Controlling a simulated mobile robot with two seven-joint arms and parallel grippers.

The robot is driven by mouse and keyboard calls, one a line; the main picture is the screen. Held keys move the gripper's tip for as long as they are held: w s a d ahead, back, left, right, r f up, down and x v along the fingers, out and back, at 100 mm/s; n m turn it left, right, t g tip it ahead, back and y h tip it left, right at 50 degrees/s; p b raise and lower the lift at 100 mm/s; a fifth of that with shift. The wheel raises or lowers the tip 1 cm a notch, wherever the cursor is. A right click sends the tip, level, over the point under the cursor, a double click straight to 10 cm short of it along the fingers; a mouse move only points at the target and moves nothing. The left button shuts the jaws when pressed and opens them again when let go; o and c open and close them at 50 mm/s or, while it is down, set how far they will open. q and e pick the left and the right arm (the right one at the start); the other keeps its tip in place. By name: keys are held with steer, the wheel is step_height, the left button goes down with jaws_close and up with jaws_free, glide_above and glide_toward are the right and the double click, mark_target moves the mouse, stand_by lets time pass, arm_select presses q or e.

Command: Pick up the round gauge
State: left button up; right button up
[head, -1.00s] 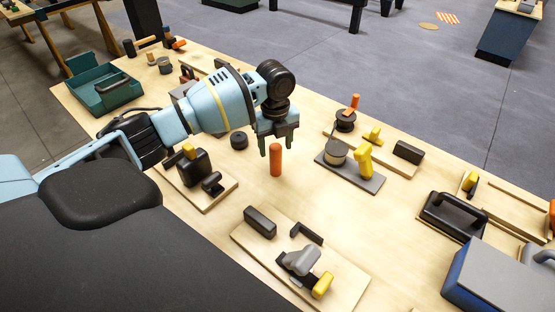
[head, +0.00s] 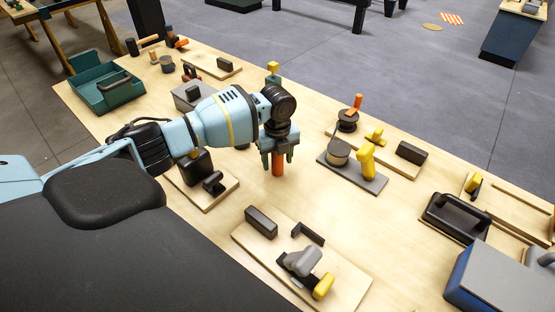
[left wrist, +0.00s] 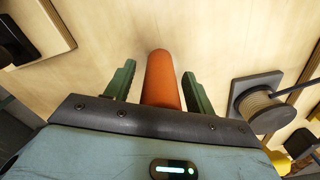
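The round gauge (head: 278,170), which I take to be the orange upright cylinder, stands on the bare wood of the bench. My left gripper (head: 278,160) is above it, pointing down, with a finger on either side of its upper part. In the left wrist view the round gauge (left wrist: 162,82) lies between the two green fingers of the left gripper (left wrist: 159,70). A clear gap shows at its left and a narrower one at its right, so the gripper is open. The gripper hides the gauge's top in the head view. My right gripper is not in view.
A grey plate with a spool (head: 339,153) and a yellow handle (head: 366,160) is to the right. A board with a dark block (head: 261,222) and a grey-and-yellow clamp is in front. A green tray (head: 107,92) is at the far left. Bare wood surrounds the gauge.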

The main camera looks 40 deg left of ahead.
arm_select(q)
steer(key=c, duration=1)
steer(key=shift+o, duration=0.2)
steer(key=shift+r, duration=0.1)
step_height(320, 180, up, 10)
steer(key=shift+f+p, duration=0.1)
steer(key=shift+p, duration=0.25)
